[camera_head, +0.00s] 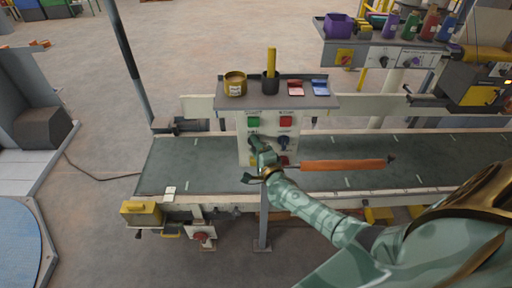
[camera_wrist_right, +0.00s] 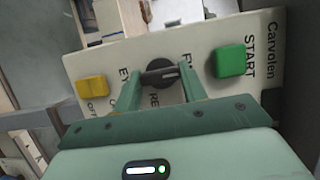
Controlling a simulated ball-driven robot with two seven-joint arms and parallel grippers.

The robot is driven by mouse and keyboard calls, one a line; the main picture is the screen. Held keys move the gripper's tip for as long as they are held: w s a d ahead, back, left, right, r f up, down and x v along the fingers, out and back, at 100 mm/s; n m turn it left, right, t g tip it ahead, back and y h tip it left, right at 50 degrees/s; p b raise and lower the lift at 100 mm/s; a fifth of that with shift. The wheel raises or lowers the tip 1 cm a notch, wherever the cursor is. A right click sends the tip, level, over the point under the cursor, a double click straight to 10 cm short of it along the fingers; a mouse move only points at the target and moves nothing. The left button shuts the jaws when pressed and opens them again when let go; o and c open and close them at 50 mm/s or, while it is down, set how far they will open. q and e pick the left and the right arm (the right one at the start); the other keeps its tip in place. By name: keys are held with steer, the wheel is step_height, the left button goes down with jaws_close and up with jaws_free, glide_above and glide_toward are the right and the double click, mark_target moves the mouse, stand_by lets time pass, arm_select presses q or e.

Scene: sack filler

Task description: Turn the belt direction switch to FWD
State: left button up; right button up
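The white control panel (camera_head: 244,154) stands upright over the belt. My right gripper (camera_head: 258,145) is at its left side, in front of the left knob, which it mostly covers. In the right wrist view a dark rotary switch (camera_wrist_right: 159,73) sits between the two fingertips of my right gripper (camera_wrist_right: 162,78). Partly hidden labels beginning "F" and "RE" are beside it. The fingers stand apart on either side of the knob; whether they press on it I cannot tell. My left gripper is not in view.
A green START button (camera_wrist_right: 229,61) and a yellow button (camera_wrist_right: 92,88) flank the switch. A red button (camera_head: 286,121) and another dark knob (camera_head: 284,142) are at the panel's right. A shelf (camera_head: 311,102) above holds a yellow tin (camera_head: 235,86) and a dark cup (camera_head: 270,86).

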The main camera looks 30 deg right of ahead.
steer(key=o, duration=0.4)
steer(key=s+a+p, duration=0.1)
steer(key=s+a, duration=0.1)
steer(key=s, duration=1.4)
steer(key=shift+a, duration=0.3)
steer(key=shift+s, duration=0.1)
